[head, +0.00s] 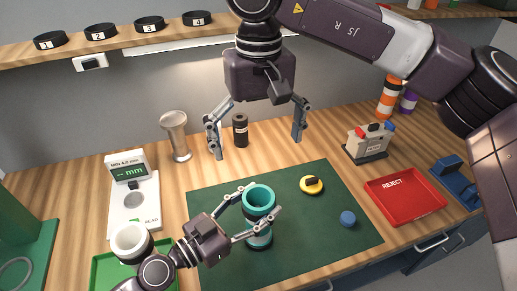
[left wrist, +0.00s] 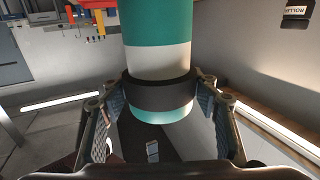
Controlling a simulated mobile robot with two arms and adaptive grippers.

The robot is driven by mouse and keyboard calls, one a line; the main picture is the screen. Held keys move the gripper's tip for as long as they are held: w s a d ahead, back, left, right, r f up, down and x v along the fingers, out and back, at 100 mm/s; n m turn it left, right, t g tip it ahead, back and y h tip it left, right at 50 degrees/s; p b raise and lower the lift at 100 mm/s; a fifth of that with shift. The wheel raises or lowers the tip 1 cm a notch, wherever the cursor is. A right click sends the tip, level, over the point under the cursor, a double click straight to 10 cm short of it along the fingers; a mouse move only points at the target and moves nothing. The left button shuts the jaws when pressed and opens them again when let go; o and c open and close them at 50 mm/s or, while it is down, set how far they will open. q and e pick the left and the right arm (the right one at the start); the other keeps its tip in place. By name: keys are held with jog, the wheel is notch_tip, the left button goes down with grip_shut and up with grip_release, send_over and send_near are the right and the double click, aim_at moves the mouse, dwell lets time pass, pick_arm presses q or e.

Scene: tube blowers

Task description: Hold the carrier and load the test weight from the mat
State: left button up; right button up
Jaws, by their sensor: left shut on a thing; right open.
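The carrier (head: 258,197) is a teal, open-topped cylinder with pale and dark bands, upright over the green mat (head: 215,260). My left gripper (head: 263,203) is shut on it, one finger on each side. In the left wrist view the carrier (left wrist: 160,58) fills the space between the fingers, which press near its dark band. I cannot tell whether its base touches the mat. On the mat to its right lie a yellow disc with a black knob (head: 311,185) and a small blue round piece (head: 347,219). My right gripper (head: 256,143) is open and empty, above the mat's back edge.
A gauge with a display (head: 130,190) is at left, a red REJECT tray (head: 405,196) at right. A control box (head: 369,143) stands back right. The mat's right part is mostly clear.

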pick_arm(q)
jog(key=o, duration=1.4)
jog(key=shift+o, duration=0.2)
jog(key=v, duration=1.2)
